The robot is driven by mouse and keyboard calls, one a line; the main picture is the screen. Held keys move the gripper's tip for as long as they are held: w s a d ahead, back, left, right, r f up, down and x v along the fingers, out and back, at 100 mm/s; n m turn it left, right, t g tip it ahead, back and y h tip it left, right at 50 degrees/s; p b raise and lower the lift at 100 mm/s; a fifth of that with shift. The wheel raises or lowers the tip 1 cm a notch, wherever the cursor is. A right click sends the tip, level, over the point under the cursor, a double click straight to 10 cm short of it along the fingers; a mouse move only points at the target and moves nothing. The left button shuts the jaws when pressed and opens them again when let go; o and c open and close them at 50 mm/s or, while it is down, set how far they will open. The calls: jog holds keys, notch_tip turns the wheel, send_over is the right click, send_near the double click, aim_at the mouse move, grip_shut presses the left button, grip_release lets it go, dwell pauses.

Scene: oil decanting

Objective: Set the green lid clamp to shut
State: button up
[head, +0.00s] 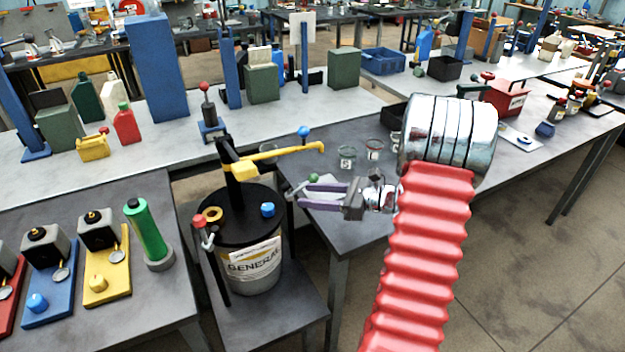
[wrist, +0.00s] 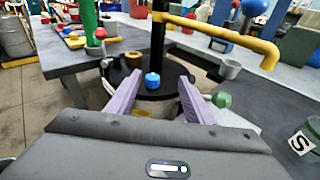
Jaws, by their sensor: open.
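The green lid clamp (head: 313,178) is a short lever with a green ball end at the right rim of the drum's black lid (head: 240,228). Its lever slants up and outward from the rim. The green ball also shows in the wrist view (wrist: 221,100), just right of my right finger. My gripper (head: 303,196) has two purple fingers, spread open with nothing between them, pointing at the drum. In the head view the ball appears just above the fingertips; I cannot tell if they touch. In the wrist view my gripper (wrist: 160,80) faces the lid, and the right finger hides the lever's base.
A red-knobbed clamp (head: 203,225) is at the lid's left. A yellow pump arm (head: 280,153) reaches over the lid to the right. Cups (head: 347,160) stand on the table behind.

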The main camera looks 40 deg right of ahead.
aim_at(313, 179)
jog(key=d+f+m+t+h, duration=0.1)
jog(key=d+m, duration=0.1)
jog(key=d, duration=0.2)
jog(key=s+d+f+m+t+h, duration=0.1)
jog(key=d+f+m, duration=0.1)
jog(key=d, duration=0.2)
jog(key=s+d+f+m+t+h, duration=0.1)
jog(key=d+f+m+t, duration=0.1)
jog(key=d, duration=0.2)
jog(key=shift+s+h, duration=0.2)
jog(key=shift+h, duration=0.2)
jog(key=shift+w, duration=0.1)
jog(key=x, duration=1.3)
jog(key=shift+w+r, duration=0.1)
jog(key=shift+w, duration=0.25)
grip_shut()
